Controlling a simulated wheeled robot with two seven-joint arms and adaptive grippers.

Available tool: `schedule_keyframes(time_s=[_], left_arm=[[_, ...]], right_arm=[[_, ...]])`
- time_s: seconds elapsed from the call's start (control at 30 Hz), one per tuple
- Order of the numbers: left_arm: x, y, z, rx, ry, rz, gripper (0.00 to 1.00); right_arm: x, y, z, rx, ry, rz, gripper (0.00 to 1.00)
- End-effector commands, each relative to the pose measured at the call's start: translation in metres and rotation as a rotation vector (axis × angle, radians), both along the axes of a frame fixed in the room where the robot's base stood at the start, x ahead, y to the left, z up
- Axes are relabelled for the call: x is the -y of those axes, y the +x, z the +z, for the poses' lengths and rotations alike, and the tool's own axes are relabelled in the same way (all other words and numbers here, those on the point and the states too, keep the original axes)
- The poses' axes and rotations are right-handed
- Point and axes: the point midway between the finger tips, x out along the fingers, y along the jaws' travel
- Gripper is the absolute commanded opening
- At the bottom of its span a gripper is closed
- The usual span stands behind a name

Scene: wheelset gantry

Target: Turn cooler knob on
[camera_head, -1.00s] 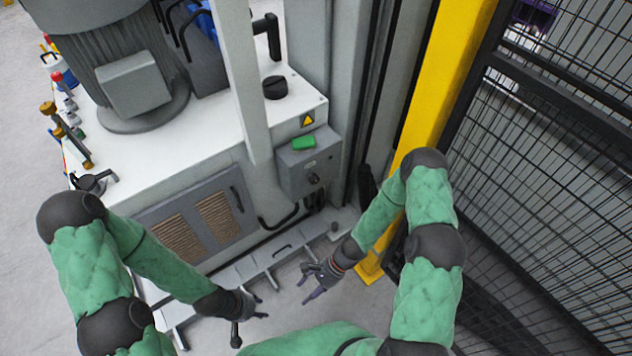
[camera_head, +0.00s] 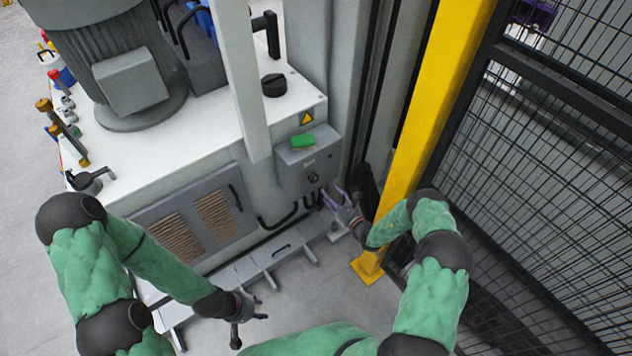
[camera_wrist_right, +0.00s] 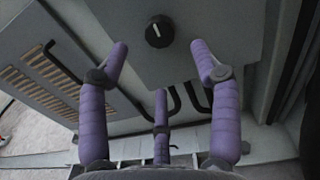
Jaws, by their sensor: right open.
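The cooler knob (camera_head: 313,178) is a small round black knob on the front of a grey control box. In the right wrist view the knob (camera_wrist_right: 159,31) shows a white pointer mark and lies ahead of the fingers, between and beyond their tips. My right gripper (camera_head: 337,199) is just below and right of the knob, apart from it. In the right wrist view its purple fingers (camera_wrist_right: 160,62) are spread open with nothing between them. My left gripper (camera_head: 258,306) hangs low in front of the cabinet, away from the knob; its fingers look apart and empty.
The grey control box (camera_head: 306,160) has a green item (camera_head: 302,141) on top. Black hoses (camera_head: 280,218) run beneath it. A yellow post (camera_head: 425,110) and black mesh fence (camera_head: 560,150) stand close on the right. A vented panel (camera_head: 195,215) is on the left.

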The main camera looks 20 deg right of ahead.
Motion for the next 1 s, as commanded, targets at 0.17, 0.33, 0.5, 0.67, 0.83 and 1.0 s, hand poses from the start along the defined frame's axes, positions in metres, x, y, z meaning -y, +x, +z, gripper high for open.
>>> schedule_keyframes(time_s=[0.17, 0.33, 0.5, 0.67, 0.83, 1.0], left_arm=[[0.0, 0.0, -0.014, 0.0, 0.0, 0.0, 0.4], [0.0, 0.0, -0.024, 0.0, 0.0, 0.0, 0.4], [0.0, 0.0, -0.031, 0.0, 0.0, 0.0, 0.4], [0.0, 0.0, -0.033, 0.0, 0.0, 0.0, 0.4], [0.0, 0.0, -0.033, 0.0, 0.0, 0.0, 0.4], [0.0, 0.0, -0.032, 0.0, 0.0, 0.0, 0.4]], right_arm=[[-0.014, 0.031, -0.002, 0.003, -0.001, 0.005, 0.64], [-0.024, 0.056, -0.003, -0.001, 0.0, 0.005, 0.64], [-0.031, 0.075, -0.002, -0.002, -0.001, 0.005, 0.64], [-0.033, 0.082, -0.001, -0.002, 0.001, 0.003, 0.64], [-0.034, 0.083, 0.0, -0.003, 0.0, 0.003, 0.64], [-0.034, 0.083, 0.0, -0.003, 0.0, 0.003, 0.47]])
